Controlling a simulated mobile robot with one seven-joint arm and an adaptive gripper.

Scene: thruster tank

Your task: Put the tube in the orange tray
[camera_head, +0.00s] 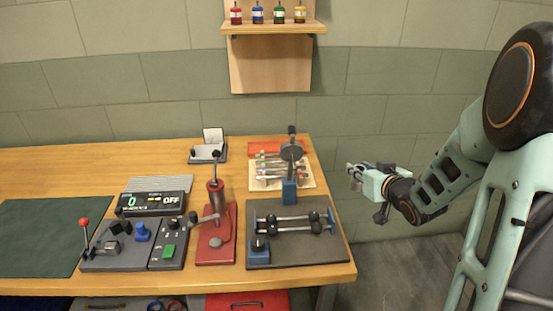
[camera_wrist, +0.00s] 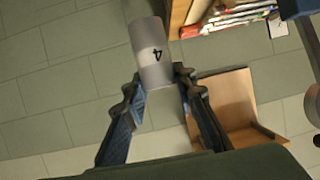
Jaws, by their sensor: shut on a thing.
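My gripper (camera_head: 354,171) is to the right of the table, in the air beyond its right edge. In the wrist view my gripper (camera_wrist: 157,75) is shut on a grey cylindrical tube (camera_wrist: 152,45) marked with a black 4. The tube's near end lies between the fingertips and its far end extends past them. In the head view the tube is too small to make out clearly.
The wooden table (camera_head: 95,186) holds a grey rod fixture (camera_head: 258,219), a red lever press (camera_head: 215,235), a control box (camera_head: 168,252) and a green mat (camera_head: 40,232). A wall shelf (camera_head: 272,30) carries several small bottles. The air between my gripper and the table's right edge is clear.

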